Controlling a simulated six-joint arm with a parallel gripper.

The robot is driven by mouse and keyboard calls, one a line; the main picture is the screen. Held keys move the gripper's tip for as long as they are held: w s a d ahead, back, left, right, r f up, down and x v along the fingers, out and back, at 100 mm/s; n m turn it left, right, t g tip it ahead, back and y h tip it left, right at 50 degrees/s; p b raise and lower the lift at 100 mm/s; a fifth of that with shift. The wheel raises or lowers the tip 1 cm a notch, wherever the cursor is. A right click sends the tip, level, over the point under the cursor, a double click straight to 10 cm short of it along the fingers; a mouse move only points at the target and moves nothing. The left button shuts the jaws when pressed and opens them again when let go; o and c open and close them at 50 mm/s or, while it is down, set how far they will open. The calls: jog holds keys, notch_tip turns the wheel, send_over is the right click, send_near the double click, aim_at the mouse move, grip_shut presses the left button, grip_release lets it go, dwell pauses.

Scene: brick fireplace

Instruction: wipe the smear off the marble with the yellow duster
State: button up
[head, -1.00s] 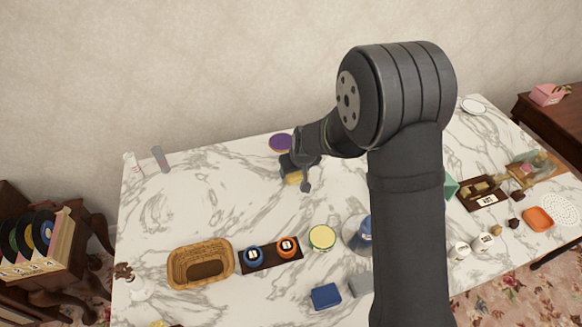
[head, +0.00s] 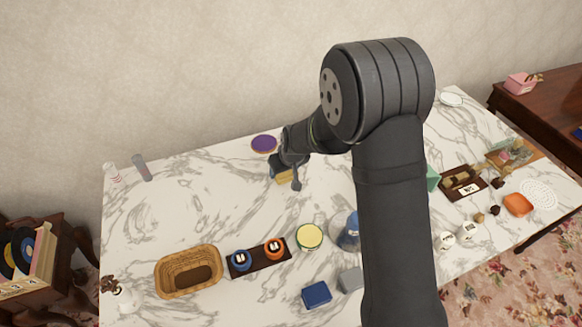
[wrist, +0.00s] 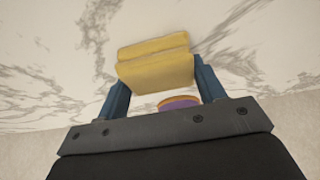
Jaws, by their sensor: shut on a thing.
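The yellow duster (head: 285,176) is a folded block at the back of the marble table (head: 200,208). My gripper (wrist: 155,85) is shut on it, with a blue finger on each side. In the head view the gripper (head: 287,172) is partly hidden by my own arm. In the wrist view the duster (wrist: 155,62) is held in front of the marble. I cannot tell whether it touches the surface. I cannot pick out the smear from the grey veining.
A purple disc (head: 264,143) lies just behind the gripper. A wicker basket (head: 188,270), a dark tray with two small pots (head: 258,256), a yellow-topped tin (head: 309,237) and a blue box (head: 316,294) stand nearer the front.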

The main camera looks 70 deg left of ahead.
jog(key=s, duration=0.3)
jog(key=shift+s, duration=0.15)
jog(key=shift+s+a, duration=0.15)
jog(key=shift+w+a, duration=0.35)
jog(key=shift+w, duration=3.25)
jog(key=shift+s, duration=3.45)
jog(key=shift+s+r, duration=0.15)
jog(key=shift+r, duration=3.9)
